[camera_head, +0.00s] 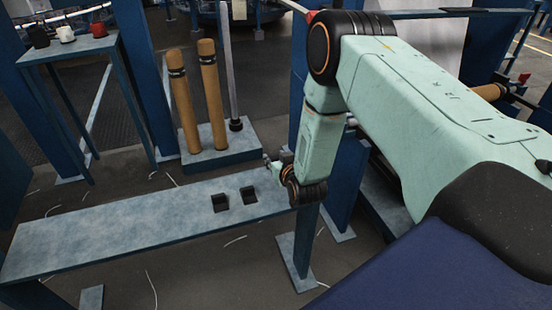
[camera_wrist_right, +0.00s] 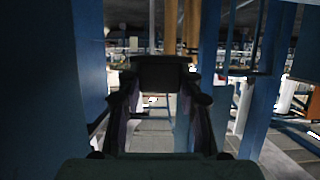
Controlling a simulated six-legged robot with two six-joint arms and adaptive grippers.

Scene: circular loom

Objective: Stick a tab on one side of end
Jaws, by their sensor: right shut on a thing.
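My right gripper (camera_head: 273,166) hangs at the right end of a long low bench (camera_head: 130,220), with its fingertips small in the head view. In the right wrist view the right gripper (camera_wrist_right: 160,75) is shut on a dark piece (camera_wrist_right: 162,73) across its fingertips; whether this is the tab, I cannot tell. Two small dark open blocks, one on the left (camera_head: 220,202) and one on the right (camera_head: 249,195), sit on the bench just left of the gripper. I cannot pick out the end. My left gripper is out of view.
Two brown tubes (camera_head: 184,105) (camera_head: 211,95) and a grey rod (camera_head: 228,65) stand on a base behind the bench. A small table (camera_head: 66,48) at the back left bears spools. Blue posts (camera_head: 345,180) stand close to my right arm. The bench's left half is clear.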

